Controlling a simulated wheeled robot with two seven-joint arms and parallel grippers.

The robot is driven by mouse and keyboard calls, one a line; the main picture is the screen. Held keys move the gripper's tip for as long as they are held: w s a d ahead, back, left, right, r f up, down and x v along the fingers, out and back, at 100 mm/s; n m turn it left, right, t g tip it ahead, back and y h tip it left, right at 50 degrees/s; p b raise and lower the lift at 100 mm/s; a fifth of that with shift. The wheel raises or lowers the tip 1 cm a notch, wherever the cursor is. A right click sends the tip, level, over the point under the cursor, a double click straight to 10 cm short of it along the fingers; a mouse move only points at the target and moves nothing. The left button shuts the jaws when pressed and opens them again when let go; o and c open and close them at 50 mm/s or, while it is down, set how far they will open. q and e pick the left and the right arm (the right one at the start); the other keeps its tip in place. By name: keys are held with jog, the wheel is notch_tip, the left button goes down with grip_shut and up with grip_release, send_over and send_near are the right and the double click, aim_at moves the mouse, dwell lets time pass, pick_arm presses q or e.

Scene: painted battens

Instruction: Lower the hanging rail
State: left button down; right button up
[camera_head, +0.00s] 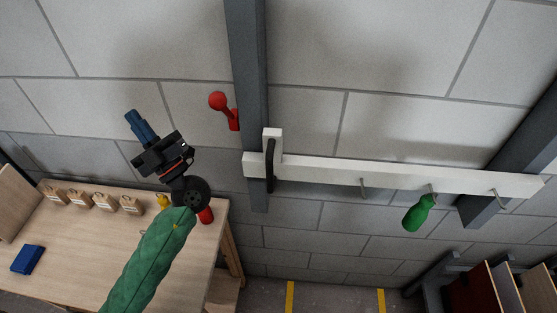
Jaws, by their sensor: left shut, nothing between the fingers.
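The hanging rail (330,170) is a white batten that runs across two dark grey uprights on the right half of the head view. A black handle (271,165) sits near its left end, by a short white upright piece. Several hooks hang below the rail, and a green-handled object (418,213) hangs from one of them. A red lever with a round knob (218,101) is on the left upright, above the rail. My left gripper (133,119) is shut and empty, left of the lever and apart from it and the rail. My right gripper is not in view.
A wooden table (75,254) stands at the lower left with several small wooden blocks (104,202), a blue object (27,259), and yellow and red items near my arm. A shelf unit with dark red panels (470,290) is at the lower right. Yellow stripes mark the floor.

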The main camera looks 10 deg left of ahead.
pick_arm(q)
jog(key=s+d+f+m+t+h, duration=0.1)
jog(key=s+d+m+t+h, duration=0.2)
jog(key=d+m+h, duration=0.65)
jog(key=s+d+f+m+t+h, duration=0.1)
jog(key=s+d+m+t+h, duration=0.3)
jog(key=d+h, duration=0.9)
jog(key=s+d+f+m+t+h, duration=0.1)
jog(key=s+d+m+h, duration=0.2)
jog(key=d+m+h, duration=0.9)
jog(key=n+g+y, duration=0.1)
jog(key=n+y, duration=0.5)
jog(key=y, duration=0.6)
send_over(298, 170)
jog(key=s, duration=0.2)
jog(key=f, duration=0.3)
jog(key=shift+w+h, duration=0.25)
notch_tip(298, 170, down, 3)
jog(key=shift+s+f, duration=0.1)
jog(key=shift+s, duration=0.05)
jog(key=shift+f, duration=0.1)
jog(key=shift+f, duration=0.1)
